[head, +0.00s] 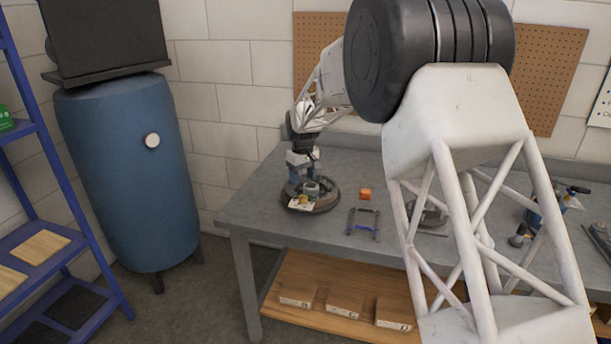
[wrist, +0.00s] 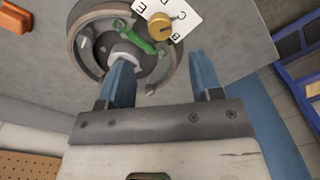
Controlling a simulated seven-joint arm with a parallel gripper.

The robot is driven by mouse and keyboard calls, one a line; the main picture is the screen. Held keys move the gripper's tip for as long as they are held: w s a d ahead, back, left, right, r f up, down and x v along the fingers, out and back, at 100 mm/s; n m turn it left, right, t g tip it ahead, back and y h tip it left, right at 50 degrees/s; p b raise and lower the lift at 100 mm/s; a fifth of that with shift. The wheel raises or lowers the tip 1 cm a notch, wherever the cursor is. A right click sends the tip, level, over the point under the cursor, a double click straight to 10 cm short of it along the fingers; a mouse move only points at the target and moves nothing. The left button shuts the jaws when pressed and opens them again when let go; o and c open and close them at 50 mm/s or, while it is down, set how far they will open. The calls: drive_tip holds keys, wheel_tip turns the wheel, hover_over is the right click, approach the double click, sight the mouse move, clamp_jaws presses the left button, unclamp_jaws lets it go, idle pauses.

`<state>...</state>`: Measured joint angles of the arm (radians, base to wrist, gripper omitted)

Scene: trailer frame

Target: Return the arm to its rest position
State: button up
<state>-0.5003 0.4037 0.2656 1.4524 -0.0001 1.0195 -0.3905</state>
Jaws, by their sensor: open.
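My gripper (head: 300,180) points down over a round dark dish (head: 322,206) near the left end of the grey workbench. In the wrist view my gripper (wrist: 160,60) has its two blue fingers spread, with nothing held between them. The dish (wrist: 84,45) lies beyond the fingertips there. A green part (wrist: 133,35), a gold knob (wrist: 159,27) and a white lettered card (wrist: 185,14) are in or over it. I cannot tell how far the fingertips are from these parts. My arm reaches across the bench from the right.
An orange block (head: 365,194) and a small blue-grey frame (head: 350,221) stand right of the dish on the workbench (head: 255,205). Part of the bench is hidden behind my arm. A blue tank (head: 128,190) and blue shelving (head: 85,215) stand left. Boxes (head: 345,302) sit on the lower shelf.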

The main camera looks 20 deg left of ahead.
drive_tip(key=shift+d+r, duration=0.1)
drive_tip(key=s+d+r+m, duration=0.2)
drive_tip(key=s+d+r, duration=0.45)
drive_tip(key=d, duration=0.35)
drive_tip(key=s+d+r+m+t, duration=0.1)
drive_tip(key=s+d+r, duration=0.4)
drive_tip(key=s+d, duration=0.4)
drive_tip(key=s+d+r+m, duration=0.2)
drive_tip(key=s+d+r, duration=0.4)
drive_tip(key=d, duration=0.5)
drive_tip(key=s+d+f+m, duration=0.1)
drive_tip(key=s+d, duration=0.4)
drive_tip(key=s, duration=0.5)
drive_tip(key=s+d+f+m+t, duration=0.1)
drive_tip(key=s+d, duration=0.4)
drive_tip(key=s, duration=0.6)
drive_tip(key=s+d+f+m, duration=0.2)
drive_tip(key=s+d, duration=0.3)
drive_tip(key=s, duration=0.5)
drive_tip(key=shift+s+f+m+t, duration=0.15)
drive_tip(key=shift+f+m+t, duration=0.15)
drive_tip(key=shift+m, duration=0.4)
drive_tip(key=shift+d, duration=0.1)
